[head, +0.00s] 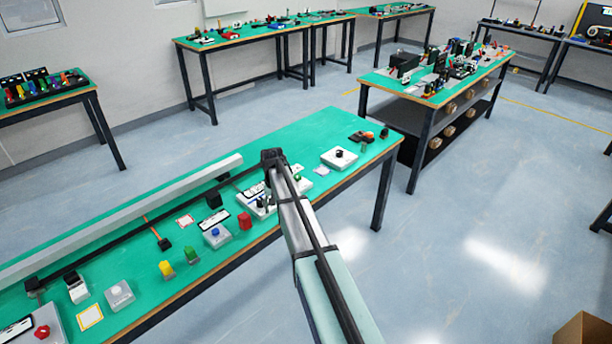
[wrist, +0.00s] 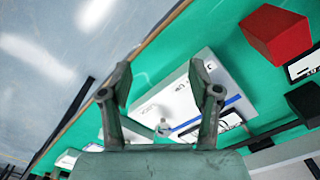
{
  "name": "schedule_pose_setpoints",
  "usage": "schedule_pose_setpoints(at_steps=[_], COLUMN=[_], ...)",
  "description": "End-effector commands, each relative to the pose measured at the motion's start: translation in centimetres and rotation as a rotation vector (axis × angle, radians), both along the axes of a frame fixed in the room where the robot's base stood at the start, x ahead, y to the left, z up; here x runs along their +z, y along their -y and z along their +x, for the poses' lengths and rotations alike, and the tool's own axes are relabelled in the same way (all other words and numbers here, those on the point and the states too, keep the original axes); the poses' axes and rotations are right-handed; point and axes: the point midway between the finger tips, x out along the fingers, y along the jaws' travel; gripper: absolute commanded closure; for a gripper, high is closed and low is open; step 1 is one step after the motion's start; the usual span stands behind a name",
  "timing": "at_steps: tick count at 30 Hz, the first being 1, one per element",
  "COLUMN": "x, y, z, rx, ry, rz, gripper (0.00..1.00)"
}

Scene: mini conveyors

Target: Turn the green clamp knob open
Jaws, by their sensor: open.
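In the wrist view my gripper (wrist: 160,85) is open, with nothing between its fingers. It is over a white panel (wrist: 180,100) with printed lettering and a blue stripe. A small grey peg-like part (wrist: 163,128) stands on the panel, between the finger bases in the picture. I cannot make out a green clamp knob on the panel; its near part is hidden by my gripper. In the head view the white panel (head: 255,211) is partly covered by my arm, and the fingertips cannot be made out clearly.
A red block (wrist: 275,33) sits beside the panel; it also shows in the head view (head: 244,221). Green (head: 191,256) and yellow (head: 167,269) blocks stand further left. A white box with a black knob (head: 339,153) is to the right. A long rail (head: 120,220) runs behind.

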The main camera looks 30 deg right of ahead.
Motion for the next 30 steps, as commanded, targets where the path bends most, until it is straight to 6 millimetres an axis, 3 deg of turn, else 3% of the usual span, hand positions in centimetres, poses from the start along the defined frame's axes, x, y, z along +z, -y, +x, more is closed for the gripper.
schedule_pose_setpoints(at_steps=[1, 6, 9, 14, 20, 30], x=[1.6, 7.8, 11.7, 15.3, 15.0, 9.4], y=[1.8, 7.4, 10.7, 13.5, 13.9, 13.9], z=[3.1, 10.1, 13.2, 15.4, 15.4, 15.4], rx=[-0.032, -0.145, -0.208, -0.266, -0.279, -0.277], ry=[0.005, 0.011, 0.012, 0.011, 0.009, 0.009], rz=[-0.002, -0.004, -0.004, -0.004, -0.004, -0.004], gripper=[0.38, 0.38, 0.38, 0.38, 0.38, 0.38])
